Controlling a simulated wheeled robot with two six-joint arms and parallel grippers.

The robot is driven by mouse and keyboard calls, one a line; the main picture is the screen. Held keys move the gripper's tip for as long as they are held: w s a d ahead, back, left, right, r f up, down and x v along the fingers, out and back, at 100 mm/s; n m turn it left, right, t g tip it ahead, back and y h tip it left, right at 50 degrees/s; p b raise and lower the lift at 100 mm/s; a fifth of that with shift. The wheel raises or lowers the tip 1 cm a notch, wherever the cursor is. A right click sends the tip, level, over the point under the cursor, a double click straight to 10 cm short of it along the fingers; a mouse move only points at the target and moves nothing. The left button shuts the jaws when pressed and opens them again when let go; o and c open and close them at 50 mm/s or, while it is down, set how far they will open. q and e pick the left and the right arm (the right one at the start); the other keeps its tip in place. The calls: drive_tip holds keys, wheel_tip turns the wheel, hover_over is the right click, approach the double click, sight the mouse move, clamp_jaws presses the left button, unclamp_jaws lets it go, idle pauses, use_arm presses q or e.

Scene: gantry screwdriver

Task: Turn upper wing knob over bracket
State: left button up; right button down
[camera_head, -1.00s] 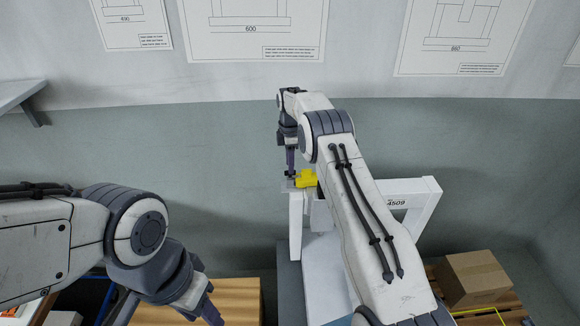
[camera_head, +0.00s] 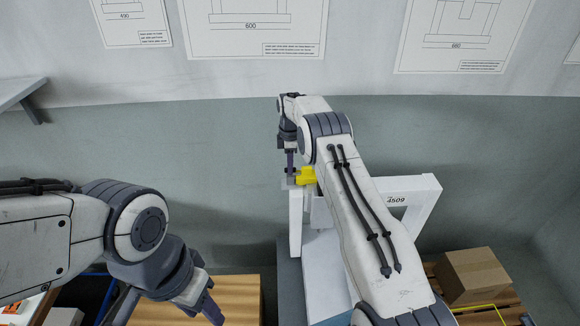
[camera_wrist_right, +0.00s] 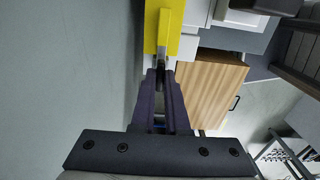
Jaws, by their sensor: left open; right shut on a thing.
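My right gripper (camera_head: 290,172) points down at the top of a white gantry post (camera_head: 296,225), beside a yellow block (camera_head: 306,176). In the right wrist view its fingers (camera_wrist_right: 160,78) are shut on a small dark part, taken to be the wing knob, just below the yellow block (camera_wrist_right: 163,28). The knob is mostly hidden between the fingertips, so its turn angle cannot be told. Which part is the bracket is unclear. My left gripper (camera_head: 210,308) is low at the left, apart from the gantry, with its tips near the bottom edge of the head view.
The white gantry frame (camera_head: 425,210) carries the marking 4509. A cardboard box (camera_head: 474,275) sits on a pallet at the right. A wooden surface (camera_head: 240,296) lies below my left gripper. A shelf (camera_head: 18,92) is on the left wall.

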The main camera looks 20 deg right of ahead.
drive_tip(key=c, duration=0.9)
unclamp_jaws()
drive_tip(key=shift+r, duration=0.55)
wheel_tip(320, 180, up, 10)
drive_tip(key=shift+f+b, duration=0.25)
drive_tip(key=shift+b, duration=0.45)
drive_tip(key=shift+a, duration=0.15)
